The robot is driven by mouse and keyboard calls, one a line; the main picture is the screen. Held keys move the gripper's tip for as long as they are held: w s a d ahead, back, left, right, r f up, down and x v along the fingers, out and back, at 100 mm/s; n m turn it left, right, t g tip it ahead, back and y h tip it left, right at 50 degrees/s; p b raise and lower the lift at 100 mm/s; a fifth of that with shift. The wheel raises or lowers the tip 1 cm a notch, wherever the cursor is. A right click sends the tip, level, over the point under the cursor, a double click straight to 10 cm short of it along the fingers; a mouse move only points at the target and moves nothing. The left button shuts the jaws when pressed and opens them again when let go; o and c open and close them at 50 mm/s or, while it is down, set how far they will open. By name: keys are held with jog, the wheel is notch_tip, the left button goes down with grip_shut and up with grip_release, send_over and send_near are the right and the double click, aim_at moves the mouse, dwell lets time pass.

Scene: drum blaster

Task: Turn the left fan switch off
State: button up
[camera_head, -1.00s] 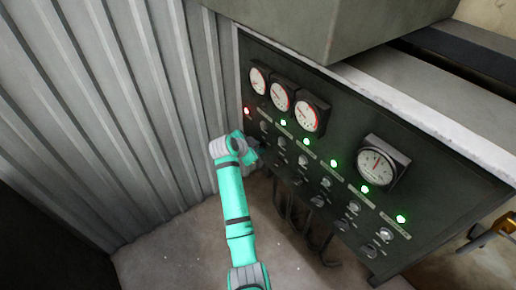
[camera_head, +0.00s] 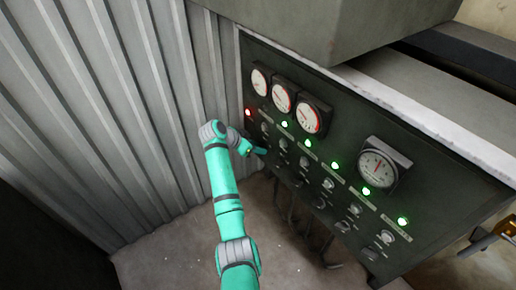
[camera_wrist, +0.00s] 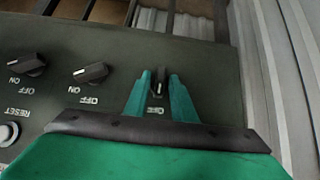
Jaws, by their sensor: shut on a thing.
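The left fan switch is a black rotary knob (camera_wrist: 160,82) with a light pointer line, low on the dark control panel (camera_head: 400,240). In the wrist view it sits between the two teal fingers of my gripper (camera_wrist: 161,90), which is shut on it. Its pointer runs roughly up and down in that view, with an OFF label beside it. In the head view my gripper (camera_head: 262,151) is at the lower left of the panel, and the knob is hidden there. The leftmost indicator light (camera_head: 248,113) is red.
Two similar knobs (camera_wrist: 92,73) (camera_wrist: 27,65) and a RESET button (camera_wrist: 8,133) lie beside the held knob. Several green lights and round gauges (camera_head: 378,167) fill the panel. A corrugated metal wall (camera_head: 110,120) stands close on the left.

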jog(key=shift+d, duration=0.1)
jog(key=o, duration=0.7)
jog(key=shift+o, duration=0.2)
